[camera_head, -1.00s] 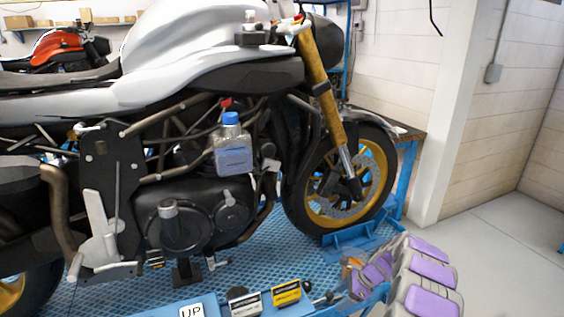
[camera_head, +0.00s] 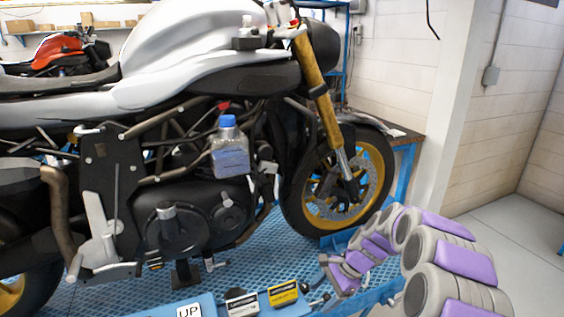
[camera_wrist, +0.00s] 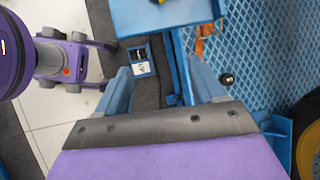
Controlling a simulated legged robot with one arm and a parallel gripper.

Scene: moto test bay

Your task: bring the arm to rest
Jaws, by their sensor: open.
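My gripper (camera_wrist: 161,85) is open and empty in the wrist view, its two fingers wide apart. It hangs over the front edge of the blue lift, with a small box bearing a label (camera_wrist: 142,66) and a dark strip seen between and beyond the fingers. In the head view my purple and grey arm (camera_head: 440,225) comes in at the lower right and bends left. Its end (camera_head: 322,280) is low at the lift's edge, in front of the motorcycle's front wheel (camera_head: 345,190).
A silver motorcycle (camera_head: 200,50) stands on the blue lift platform (camera_head: 240,265). A bottle with a blue cap (camera_head: 230,155) is at its engine. A grey box (camera_head: 241,304) and a yellow box (camera_head: 284,293) lie at the near edge. Open floor (camera_head: 500,235) is at right.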

